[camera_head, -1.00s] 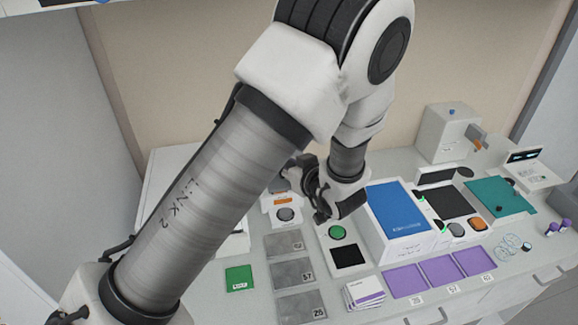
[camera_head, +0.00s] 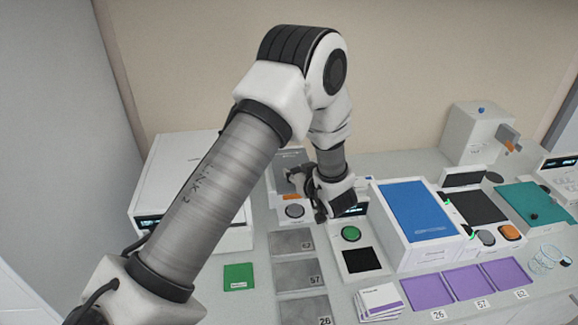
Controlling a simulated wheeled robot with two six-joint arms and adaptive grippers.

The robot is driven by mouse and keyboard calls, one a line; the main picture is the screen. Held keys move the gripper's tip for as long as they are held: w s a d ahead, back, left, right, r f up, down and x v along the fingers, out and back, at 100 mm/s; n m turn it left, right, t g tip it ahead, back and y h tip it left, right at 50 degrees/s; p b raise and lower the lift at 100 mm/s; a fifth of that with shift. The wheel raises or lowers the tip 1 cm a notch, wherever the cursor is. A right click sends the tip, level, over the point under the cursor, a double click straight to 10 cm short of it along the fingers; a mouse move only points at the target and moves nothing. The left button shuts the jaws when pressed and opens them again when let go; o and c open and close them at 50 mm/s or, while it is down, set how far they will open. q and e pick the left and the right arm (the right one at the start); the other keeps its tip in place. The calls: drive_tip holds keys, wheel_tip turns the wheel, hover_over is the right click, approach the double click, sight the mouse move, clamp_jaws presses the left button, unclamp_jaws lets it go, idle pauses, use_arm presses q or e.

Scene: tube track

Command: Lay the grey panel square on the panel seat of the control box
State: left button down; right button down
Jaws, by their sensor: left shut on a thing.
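A dark grey flat plate, which looks like the grey panel (camera_head: 291,160), stands tilted at the left of my left gripper (camera_head: 306,196). My left gripper is shut on it, though the fingers hide where they meet it. The likely control box (camera_head: 339,262) is a low white unit with a dark display, a green button (camera_head: 351,233) and a black square (camera_head: 361,260), perhaps the panel seat. The gripper is behind and above the button, and the wrist partly covers the display. My right gripper does not show.
A blue-topped white box (camera_head: 416,212) stands close at the right. Grey plates (camera_head: 295,276) with number labels, purple trays (camera_head: 464,281), a stack of cards (camera_head: 381,299) and a green square (camera_head: 238,276) lie in front. A large white unit (camera_head: 172,175) stands at the left.

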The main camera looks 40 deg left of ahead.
sight(290, 167)
use_arm(q)
drive_tip(key=w+a, duration=0.1)
drive_tip(key=w+a+p, duration=0.1)
drive_tip(key=a, duration=0.1)
drive_tip(key=w+a, duration=0.2)
drive_tip(key=shift+a+f+p, duration=0.25)
drive_tip(key=shift+f+p, duration=0.05)
drive_tip(key=shift+a+f, duration=0.15)
drive_tip(key=shift+f, duration=0.1)
wheel_tip(290, 167, down, 2)
drive_tip(key=shift+s+f+p, duration=0.1)
drive_tip(key=shift+f+p, duration=0.15)
drive_tip(key=shift+p, duration=0.55)
drive_tip(key=shift+f, duration=0.5)
drive_tip(key=c, duration=0.9)
unclamp_jaws()
drive_tip(key=shift+o, duration=0.2)
drive_tip(key=shift+r, duration=0.1)
